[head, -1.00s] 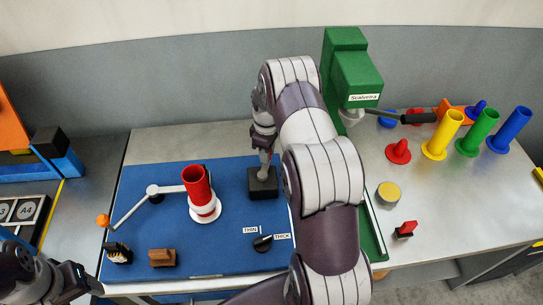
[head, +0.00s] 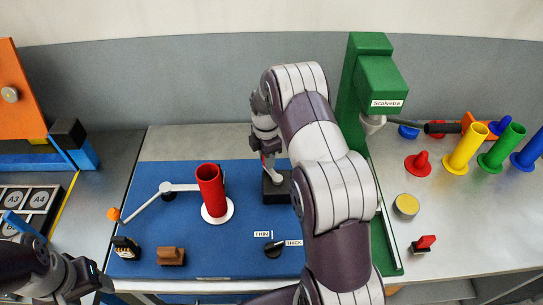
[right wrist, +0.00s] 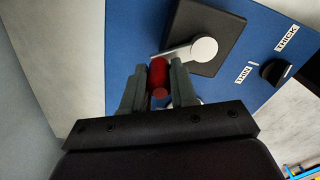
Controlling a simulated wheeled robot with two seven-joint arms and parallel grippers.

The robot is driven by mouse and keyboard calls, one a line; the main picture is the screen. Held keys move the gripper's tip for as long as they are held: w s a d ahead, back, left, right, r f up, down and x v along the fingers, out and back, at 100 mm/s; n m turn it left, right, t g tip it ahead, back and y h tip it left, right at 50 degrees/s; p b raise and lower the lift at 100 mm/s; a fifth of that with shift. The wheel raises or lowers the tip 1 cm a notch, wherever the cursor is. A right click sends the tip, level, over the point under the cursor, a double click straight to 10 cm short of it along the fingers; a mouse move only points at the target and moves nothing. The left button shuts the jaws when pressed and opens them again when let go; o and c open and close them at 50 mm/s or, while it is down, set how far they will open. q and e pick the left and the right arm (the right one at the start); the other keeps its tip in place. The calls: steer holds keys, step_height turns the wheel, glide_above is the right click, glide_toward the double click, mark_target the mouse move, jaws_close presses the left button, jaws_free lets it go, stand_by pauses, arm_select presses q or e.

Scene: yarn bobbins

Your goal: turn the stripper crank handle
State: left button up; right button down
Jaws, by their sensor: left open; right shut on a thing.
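The stripper is a black block (head: 278,192) on the blue mat, with a pale crank arm and round hub (right wrist: 203,49) on its top. Its red crank handle (right wrist: 158,74) stands between the fingers of my right gripper (right wrist: 159,88), which is shut on it in the right wrist view. In the head view my right gripper (head: 266,163) is over the left rear side of the block, and the arm partly hides the handle. My left gripper (head: 92,280) is open and empty at the bottom left, off the mat.
A red bobbin tube (head: 210,188) stands left of the block beside a white jointed arm (head: 146,205) with an orange ball. A THIN/THICK dial (head: 273,250) sits in front. A green Scalvetra machine (head: 362,95) stands behind right. Coloured tubes (head: 465,148) stand at far right.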

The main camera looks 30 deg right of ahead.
steer(key=shift+s+a+n, duration=0.15)
steer(key=shift+a+n, duration=0.4)
steer(key=shift+n, duration=0.65)
steer(key=shift+s+a+n, duration=0.1)
steer(key=shift+a+n, duration=0.45)
steer(key=shift+n, duration=0.65)
steer(key=c, duration=0.9)
jaws_free()
steer(key=shift+s+a, duration=0.1)
steer(key=shift+a, duration=0.05)
steer(key=shift+r, duration=0.1)
step_height(320, 180, up, 13)
steer(key=shift+f, duration=0.2)
